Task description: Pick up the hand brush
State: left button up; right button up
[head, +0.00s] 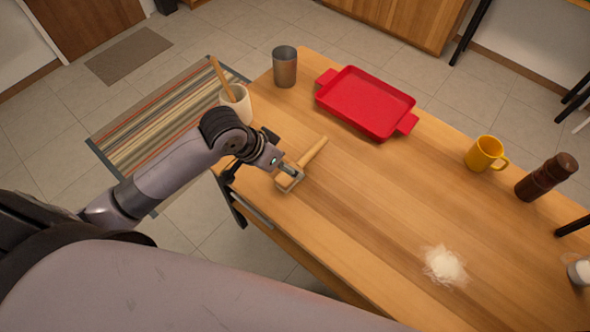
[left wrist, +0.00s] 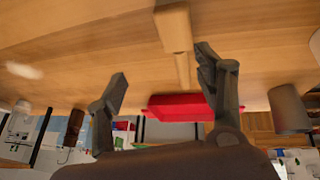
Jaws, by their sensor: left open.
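The hand brush (head: 313,153) is light wood and lies on the wooden table near its left edge, its handle pointing up and to the right. My left gripper (head: 287,171) is over the head end of the brush and partly hides it. In the left wrist view, the brush (left wrist: 174,28) runs down the top middle of the picture. There my left gripper (left wrist: 163,68) is open, with its fingers spread and nothing held between them. Whether a finger touches the brush is unclear. My right gripper is not in view.
A red tray (head: 365,102), a grey metal cup (head: 285,67) and a white crock (head: 237,104) with a wooden utensil stand beyond the brush. A yellow mug (head: 484,154) and a brown mill (head: 546,177) are at right. White powder (head: 444,266) lies nearer. The table's middle is clear.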

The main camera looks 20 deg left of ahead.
pick_arm(q)
send_near(300, 160)
jog(key=shift+g, duration=0.4)
jog(key=x, duration=0.2)
jog(key=p+x, duration=0.1)
jog(key=x, duration=0.1)
jog(key=shift+w+d+f, duration=0.15)
jog(key=shift+w+f, duration=0.1)
jog(key=shift+w, duration=0.3)
jog(key=p+x, duration=0.1)
jog(key=x, duration=0.3)
jog(key=shift+s+d+f, duration=0.1)
jog(key=shift+d+f, duration=0.15)
jog(key=shift+f, duration=0.35)
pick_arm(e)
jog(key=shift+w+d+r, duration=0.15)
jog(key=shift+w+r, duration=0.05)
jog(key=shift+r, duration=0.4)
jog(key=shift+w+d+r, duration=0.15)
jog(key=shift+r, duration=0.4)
pick_arm(q)
jog(key=shift+c, duration=0.4)
jog(key=c, duration=0.4)
grip_shut()
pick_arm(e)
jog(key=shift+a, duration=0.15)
